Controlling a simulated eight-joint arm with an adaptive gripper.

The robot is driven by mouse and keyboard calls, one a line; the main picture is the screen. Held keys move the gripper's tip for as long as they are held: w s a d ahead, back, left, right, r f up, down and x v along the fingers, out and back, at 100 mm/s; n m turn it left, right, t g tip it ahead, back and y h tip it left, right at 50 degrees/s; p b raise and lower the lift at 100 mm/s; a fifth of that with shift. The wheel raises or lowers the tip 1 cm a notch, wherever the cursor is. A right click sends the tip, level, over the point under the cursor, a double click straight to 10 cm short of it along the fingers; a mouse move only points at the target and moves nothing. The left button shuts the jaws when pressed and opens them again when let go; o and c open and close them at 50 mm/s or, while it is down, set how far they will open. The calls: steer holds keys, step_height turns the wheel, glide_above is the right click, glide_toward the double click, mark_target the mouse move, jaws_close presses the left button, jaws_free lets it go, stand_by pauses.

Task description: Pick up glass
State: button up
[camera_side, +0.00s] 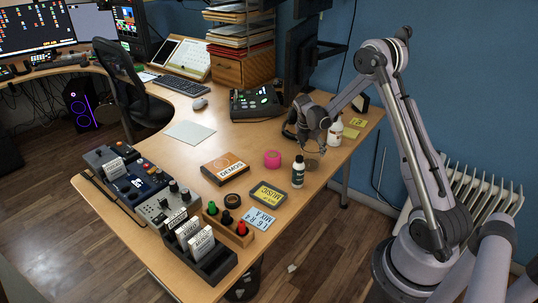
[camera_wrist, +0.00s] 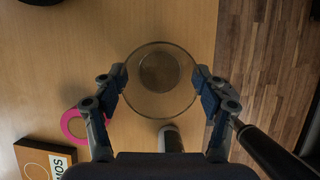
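A clear round glass (camera_wrist: 160,112) stands upright on the wooden desk in the wrist view, seen from above with a darker disc at its base. My gripper (camera_wrist: 162,84) has one finger on each side of it, spread wide. The finger pads lie right at the rim on the left and right; whether they press on it I cannot tell. In the side view my gripper (camera_side: 312,148) reaches down at the desk's right part. The glass there is faint and partly hidden by the fingers.
A dark bottle with a white label (camera_side: 298,172) stands close in front of the glass. A pink tape roll (camera_side: 272,158) lies to the left, with a box marked DEMOS (camera_side: 225,168) beyond it. A white bottle (camera_side: 335,132) stands behind my gripper. The desk edge is near on the right.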

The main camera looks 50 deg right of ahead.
steer(key=shift+c, duration=1.2)
